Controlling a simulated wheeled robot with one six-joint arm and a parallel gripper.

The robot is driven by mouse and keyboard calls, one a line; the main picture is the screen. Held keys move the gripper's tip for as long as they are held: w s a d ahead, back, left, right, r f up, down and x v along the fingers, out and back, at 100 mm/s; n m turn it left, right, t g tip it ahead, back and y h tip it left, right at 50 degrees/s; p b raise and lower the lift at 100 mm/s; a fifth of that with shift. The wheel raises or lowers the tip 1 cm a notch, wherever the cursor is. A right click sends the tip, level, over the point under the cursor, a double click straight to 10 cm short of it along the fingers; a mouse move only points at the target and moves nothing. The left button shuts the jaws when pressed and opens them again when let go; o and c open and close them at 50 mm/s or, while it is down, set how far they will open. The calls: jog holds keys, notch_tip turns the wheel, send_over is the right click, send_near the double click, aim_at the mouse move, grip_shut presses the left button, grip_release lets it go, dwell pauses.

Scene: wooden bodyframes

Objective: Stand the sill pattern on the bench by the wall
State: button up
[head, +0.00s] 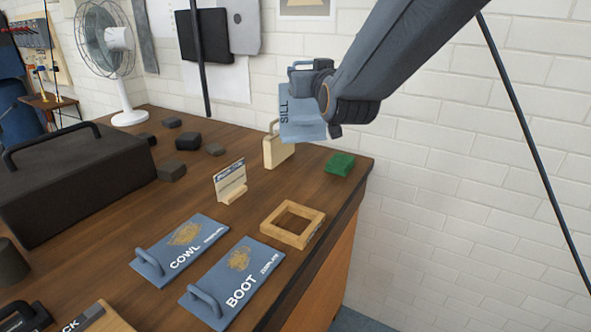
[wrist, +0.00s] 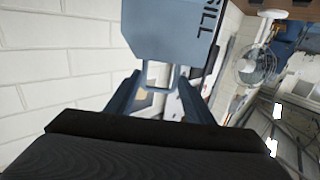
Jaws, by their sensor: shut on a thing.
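The sill pattern (head: 301,121) is a blue plate marked SILL, held in the air above the far right end of the wooden bench (head: 150,221). My gripper (head: 309,70) is shut on its handle, and the plate hangs below or beside the jaws. In the wrist view, the blue sill plate (wrist: 172,30) fills the top middle, beyond the fingers of my gripper (wrist: 157,82). The white brick wall (head: 440,120) is behind and to the right. The plate appears clear of the bench top; its exact distance from the wall cannot be told.
Blue COWL (head: 180,248) and BOOT (head: 235,284) plates lie at the front. A wooden frame (head: 293,224), card stand (head: 231,184), pale handled block (head: 275,150) and green block (head: 340,164) stand near the right edge. A black toolbox (head: 75,180) and fan (head: 106,50) are left.

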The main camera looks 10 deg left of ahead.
aim_at(297, 125)
jog(key=shift+s+a+f+n+y, duration=0.3)
jog(key=shift+s+a+f, duration=0.6)
jog(key=shift+f, duration=0.2)
notch_tip(297, 125, down, 5)
jog(key=shift+s+a+f+p, duration=0.1)
jog(key=shift+s+f+p, duration=0.05)
jog(key=shift+p, duration=0.25)
jog(key=shift+f+p, duration=0.35)
jog(key=shift+f, duration=2.15)
jog(key=shift+f, duration=0.2)
jog(key=o, duration=1.5)
